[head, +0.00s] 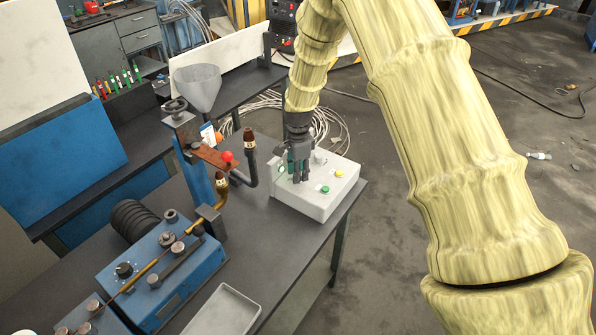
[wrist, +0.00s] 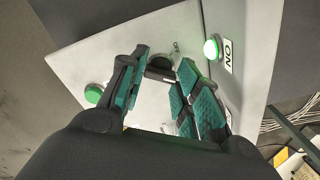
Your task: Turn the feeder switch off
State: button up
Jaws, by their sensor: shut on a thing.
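A pale grey control box (head: 318,207) stands near the right edge of the dark workbench. My gripper (head: 300,176) reaches down onto its top face. In the wrist view the green-padded fingers of my gripper (wrist: 164,72) are shut around a dark round knob (wrist: 158,67), which I take to be the feeder switch. The fingers hide part of the knob, so its exact setting cannot be told. A lit green lamp (wrist: 211,48) with an "ON" label (wrist: 228,56) is on the box's side face.
A green button (head: 324,189) and a yellow button (head: 338,173) are on the box near my gripper. A red-knobbed lever (head: 227,156), a funnel (head: 198,86) and a blue machine (head: 160,275) stand to the left. A grey tray (head: 222,312) lies at the front.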

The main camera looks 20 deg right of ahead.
jog(key=shift+n, duration=0.3)
jog(key=n, duration=0.6)
jog(key=shift+n+b, duration=0.3)
jog(key=shift+b, duration=0.05)
jog(key=n, duration=0.6)
jog(key=shift+n, duration=0.4)
jog(key=o, duration=1)
jog(key=shift+r, duration=0.15)
notch_tip(320, 180, up, 12)
jog(key=shift+f, duration=0.1)
